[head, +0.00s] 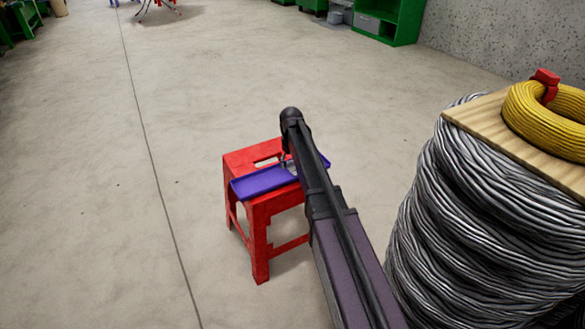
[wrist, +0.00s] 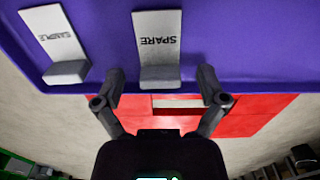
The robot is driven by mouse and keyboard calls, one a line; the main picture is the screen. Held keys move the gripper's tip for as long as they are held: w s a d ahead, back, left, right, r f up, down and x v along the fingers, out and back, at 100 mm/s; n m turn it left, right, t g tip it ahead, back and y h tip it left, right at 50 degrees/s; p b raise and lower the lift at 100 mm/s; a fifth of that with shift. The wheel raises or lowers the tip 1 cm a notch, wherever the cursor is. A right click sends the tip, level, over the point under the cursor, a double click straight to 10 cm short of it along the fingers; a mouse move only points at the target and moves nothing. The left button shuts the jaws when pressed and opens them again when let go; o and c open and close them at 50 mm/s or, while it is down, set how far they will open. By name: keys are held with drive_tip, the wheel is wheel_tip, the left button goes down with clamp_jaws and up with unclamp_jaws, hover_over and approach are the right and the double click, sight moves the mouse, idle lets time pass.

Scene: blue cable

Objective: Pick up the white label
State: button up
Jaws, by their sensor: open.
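Two white labels with folded grey-white feet are on a purple tray (head: 258,184) (wrist: 100,25). One label (wrist: 158,35), with lettering that looks like SPARE, is near the middle of the wrist view. The other label (wrist: 52,33), with blurred lettering that looks like SAMPLE, is tilted at the left. My gripper (wrist: 160,80) is open and empty. Its fingertips are on either side of the foot of the SPARE label, with gaps at both sides. In the head view my arm hides most of the tray's right part, and the labels cannot be made out.
The tray lies on a red stool (head: 261,212) with a slot in its top. A large grey cable stack (head: 460,230) stands close at the right, topped by a wooden board (head: 480,117) and a yellow coil (head: 550,125). The floor left of the stool is clear.

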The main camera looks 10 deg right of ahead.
sight(291, 162)
drive_tip(key=c, duration=0.9)
drive_tip(key=shift+o, duration=0.2)
drive_tip(key=shift+r, duration=0.15)
wheel_tip(291, 162, up, 3)
drive_tip(key=p, duration=0.3)
drive_tip(key=shift+r, duration=0.1)
drive_tip(key=shift+s+r+p, duration=0.15)
drive_tip(key=shift+r+p, duration=0.15)
drive_tip(key=shift+p, duration=0.2)
drive_tip(key=s+p, duration=0.1)
drive_tip(key=s, duration=1.4)
drive_tip(key=shift+s+d+r, duration=0.25)
drive_tip(key=shift+s+r, duration=0.1)
drive_tip(key=shift+r, duration=0.1)
drive_tip(key=shift+r, duration=0.1)
